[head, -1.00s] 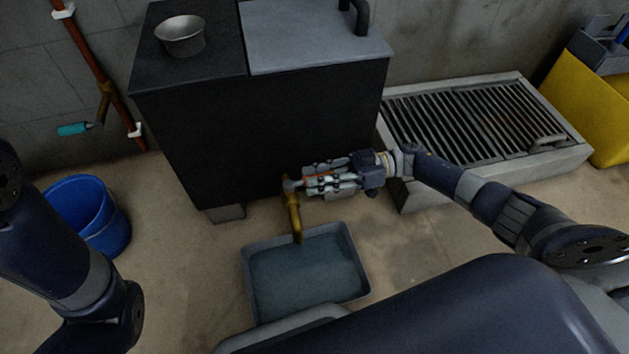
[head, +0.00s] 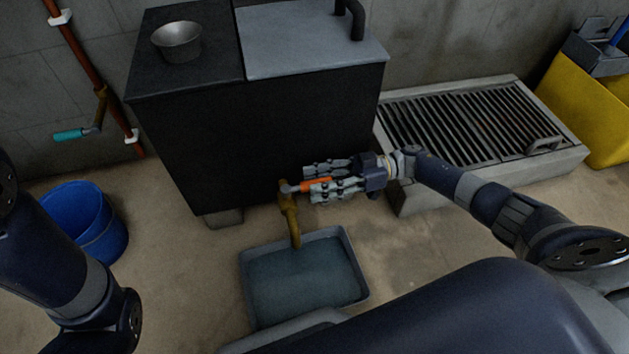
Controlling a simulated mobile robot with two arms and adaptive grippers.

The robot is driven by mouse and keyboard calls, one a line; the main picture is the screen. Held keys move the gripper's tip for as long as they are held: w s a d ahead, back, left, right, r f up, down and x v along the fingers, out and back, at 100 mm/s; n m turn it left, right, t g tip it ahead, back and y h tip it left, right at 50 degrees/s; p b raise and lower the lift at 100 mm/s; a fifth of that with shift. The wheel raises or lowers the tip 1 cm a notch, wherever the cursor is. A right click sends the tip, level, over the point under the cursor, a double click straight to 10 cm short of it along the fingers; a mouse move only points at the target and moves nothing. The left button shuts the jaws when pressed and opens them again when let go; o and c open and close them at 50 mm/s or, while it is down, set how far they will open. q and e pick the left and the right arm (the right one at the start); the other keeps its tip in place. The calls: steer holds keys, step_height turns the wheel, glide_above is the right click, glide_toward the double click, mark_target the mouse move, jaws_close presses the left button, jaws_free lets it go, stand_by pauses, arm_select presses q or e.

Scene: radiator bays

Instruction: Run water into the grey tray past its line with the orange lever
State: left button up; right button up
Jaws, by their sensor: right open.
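The orange lever (head: 318,184) sits on a brass tap (head: 289,205) at the front of the black cabinet. My right gripper (head: 309,183) is open, with its fingers spread on either side of the lever and partly hiding it. The tap's spout points down over the near-left part of the grey tray's far side. The grey tray (head: 360,272) lies on the floor and holds dark bluish water (head: 300,280). I cannot make out its line or a falling stream. My left arm shows at the left, but its gripper does not.
A metal bowl (head: 177,42) stands on the black cabinet (head: 240,130). A blue bucket (head: 100,230) is at the left, below a teal-handled tap (head: 70,135) on a wall pipe. A grated drain (head: 455,125) and a yellow container (head: 590,105) are at the right.

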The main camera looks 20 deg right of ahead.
steer(key=s+d, duration=0.1)
steer(key=d, duration=1)
